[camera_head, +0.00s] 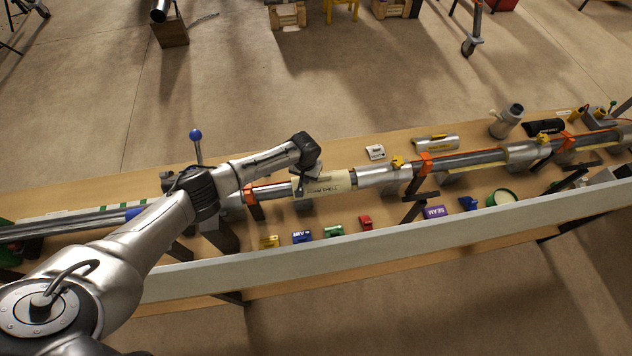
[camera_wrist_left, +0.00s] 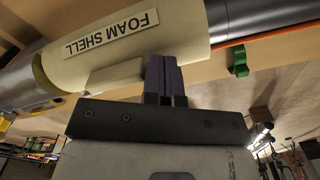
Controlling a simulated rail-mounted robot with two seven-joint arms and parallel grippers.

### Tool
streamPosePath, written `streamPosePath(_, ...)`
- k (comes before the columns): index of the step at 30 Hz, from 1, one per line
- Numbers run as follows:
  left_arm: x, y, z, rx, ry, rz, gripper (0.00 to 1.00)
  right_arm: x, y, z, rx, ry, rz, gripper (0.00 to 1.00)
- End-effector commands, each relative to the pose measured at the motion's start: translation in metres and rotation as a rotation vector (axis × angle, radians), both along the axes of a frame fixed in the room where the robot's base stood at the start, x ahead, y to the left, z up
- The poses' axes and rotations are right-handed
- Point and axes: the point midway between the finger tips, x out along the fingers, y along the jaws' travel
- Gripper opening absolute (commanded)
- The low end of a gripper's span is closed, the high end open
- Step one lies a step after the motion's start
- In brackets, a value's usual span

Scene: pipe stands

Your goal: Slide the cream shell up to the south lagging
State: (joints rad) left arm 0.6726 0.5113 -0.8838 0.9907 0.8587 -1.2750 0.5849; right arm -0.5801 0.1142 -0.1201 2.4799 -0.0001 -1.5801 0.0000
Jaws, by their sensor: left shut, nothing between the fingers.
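The cream shell (camera_head: 325,185), labelled FOAM SHELL, sits around the long pipe; it also shows in the left wrist view (camera_wrist_left: 120,45). A silver lagging section (camera_head: 385,175) lies just to its right in the head view, with at most a narrow dark gap between; it shows at the left of the wrist view (camera_wrist_left: 20,88). I cannot tell from markings whether this is the south one. My left gripper (camera_wrist_left: 165,75) is shut and empty, its fingertips against or very near the shell, beside a cream block (camera_wrist_left: 115,76) on it. My right gripper is not in view.
Orange clamps (camera_head: 425,163) hold the pipe. A second silver section (camera_head: 525,151) lies farther right. Small coloured blocks (camera_head: 333,231) line the table front, behind a pale rail (camera_head: 400,240). A blue-knobbed post (camera_head: 196,135) stands at the left.

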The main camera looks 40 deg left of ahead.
Motion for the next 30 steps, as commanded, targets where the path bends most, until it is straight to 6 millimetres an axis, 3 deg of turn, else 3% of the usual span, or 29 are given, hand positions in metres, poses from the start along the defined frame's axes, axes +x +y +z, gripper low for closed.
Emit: streamPosePath(30, 0.021, -0.021, -0.001, -0.001, 0.001, -0.001, 0.0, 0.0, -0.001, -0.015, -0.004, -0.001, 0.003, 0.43)
